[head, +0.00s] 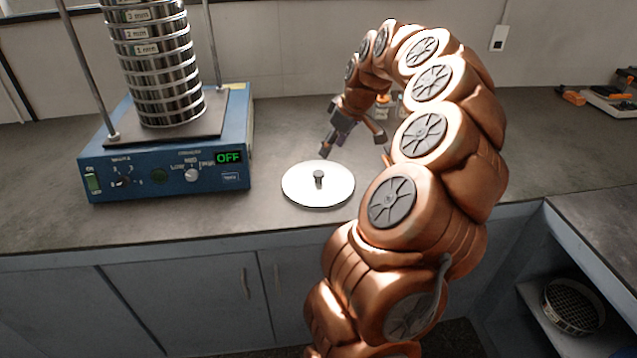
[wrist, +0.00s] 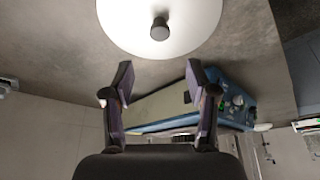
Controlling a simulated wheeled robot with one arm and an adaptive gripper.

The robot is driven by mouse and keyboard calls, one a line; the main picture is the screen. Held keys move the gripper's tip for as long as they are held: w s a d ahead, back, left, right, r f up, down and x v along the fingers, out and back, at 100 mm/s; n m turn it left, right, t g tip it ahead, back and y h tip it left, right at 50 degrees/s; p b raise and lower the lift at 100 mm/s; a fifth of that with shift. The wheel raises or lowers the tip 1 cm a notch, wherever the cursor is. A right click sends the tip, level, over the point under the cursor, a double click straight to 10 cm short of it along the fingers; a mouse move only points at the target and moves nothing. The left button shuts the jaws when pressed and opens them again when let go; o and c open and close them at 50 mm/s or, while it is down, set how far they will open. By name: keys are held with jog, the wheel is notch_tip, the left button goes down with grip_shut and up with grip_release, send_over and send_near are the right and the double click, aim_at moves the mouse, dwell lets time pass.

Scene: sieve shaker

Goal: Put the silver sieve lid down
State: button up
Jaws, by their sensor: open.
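The silver sieve lid (head: 300,190) lies flat on the grey bench top, right of the blue shaker, with its dark knob (head: 319,178) facing up. It also shows in the wrist view as a bright disc (wrist: 130,35) at the top, with its knob (wrist: 160,28). My gripper (head: 352,154) is just behind the lid, open and empty. In the wrist view the two fingers of my gripper (wrist: 158,78) are spread apart, with nothing between them and clear of the knob.
The blue sieve shaker (head: 165,178) stands on the left with a stack of sieves (head: 155,70) between metal rods; its display reads OFF. Bench space between shaker and lid is clear. A sieve (head: 573,307) sits on the lower right shelf. Tools (head: 610,95) lie at the far right.

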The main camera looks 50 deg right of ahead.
jog(key=s+a+r+n+g+y, duration=0.1)
jog(key=s+a+r, duration=0.1)
jog(key=a, duration=1.2)
jog(key=s+a+r+n+g, duration=0.1)
jog(key=a, duration=1.2)
jog(key=s+a+f+m+g, duration=0.1)
jog(key=s+a+f, duration=0.1)
jog(key=s, duration=0.5)
jog(key=s+a+f+m+g+h, duration=0.1)
jog(key=s+a+f, duration=0.2)
jog(key=s+a, duration=0.2)
jog(key=s+a+f+m+g, duration=0.1)
jog(key=s+a, duration=0.3)
jog(key=s, duration=0.6)
jog(key=shift+s+f+m+g+h, duration=0.35)
jog(key=shift+f+g, duration=0.25)
jog(key=shift+f, duration=0.15)
notch_tip(320, 180, up, 8)
jog(key=p, duration=0.8)
